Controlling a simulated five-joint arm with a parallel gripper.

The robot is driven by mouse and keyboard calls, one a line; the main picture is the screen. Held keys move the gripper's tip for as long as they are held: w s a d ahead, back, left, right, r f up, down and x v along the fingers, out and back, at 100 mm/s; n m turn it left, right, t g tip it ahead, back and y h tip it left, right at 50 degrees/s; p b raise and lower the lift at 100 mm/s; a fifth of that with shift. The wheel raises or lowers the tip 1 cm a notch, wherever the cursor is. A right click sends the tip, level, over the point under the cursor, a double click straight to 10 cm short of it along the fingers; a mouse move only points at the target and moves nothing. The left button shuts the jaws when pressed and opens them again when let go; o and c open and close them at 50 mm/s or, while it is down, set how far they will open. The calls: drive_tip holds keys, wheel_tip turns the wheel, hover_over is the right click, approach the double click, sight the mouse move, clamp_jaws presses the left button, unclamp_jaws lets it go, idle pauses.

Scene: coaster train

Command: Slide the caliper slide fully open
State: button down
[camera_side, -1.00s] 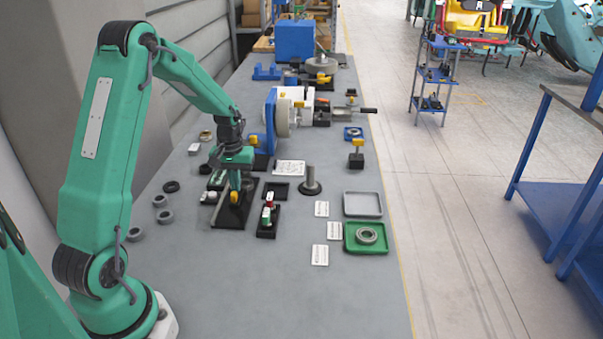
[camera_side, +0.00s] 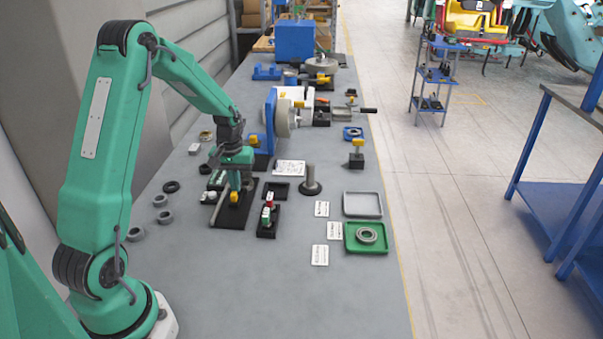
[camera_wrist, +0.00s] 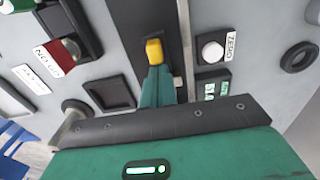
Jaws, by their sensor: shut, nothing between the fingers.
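The caliper is a dark flat base (camera_side: 232,217) on the bench with a narrow metal bar along its left side in the side view. Its yellow slide tab (camera_side: 234,198) stands on the base, and also shows in the wrist view (camera_wrist: 154,51). My gripper (camera_side: 234,185) points down at the tab with its fingers shut and nothing between them. In the wrist view its green fingers (camera_wrist: 157,88) end right at the yellow tab; I cannot tell whether they touch it. The fingers hide part of the base.
A grey post (camera_side: 310,180) stands farther right.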

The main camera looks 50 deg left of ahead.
drive_tip(key=shift+s+d, duration=0.7)
idle(0.4)
drive_tip(key=shift+r, duration=0.1)
drive_tip(key=shift+w+a+r, duration=0.1)
drive_tip(key=shift+a+r, duration=0.05)
drive_tip(key=shift+r, duration=0.8)
drive_tip(key=shift+w+a+r, duration=0.1)
drive_tip(key=shift+r, duration=0.85)
drive_tip(key=shift+d+r, duration=0.35)
drive_tip(key=shift+r, duration=0.1)
drive_tip(key=s+d+r+m+t, duration=0.2)
drive_tip(key=s+d+r+m, duration=0.15)
drive_tip(key=d+r, duration=0.4)
drive_tip(key=s+d+r+m+t, duration=0.25)
drive_tip(key=s+d+r, duration=0.25)
drive_tip(key=d+r, duration=0.3)
drive_tip(key=s+d+m+t, duration=0.1)
drive_tip(key=s+d+m, duration=0.2)
drive_tip(key=s+d, duration=0.3)
drive_tip(key=shift+s+r, duration=0.25)
drive_tip(key=shift+s, duration=0.1)
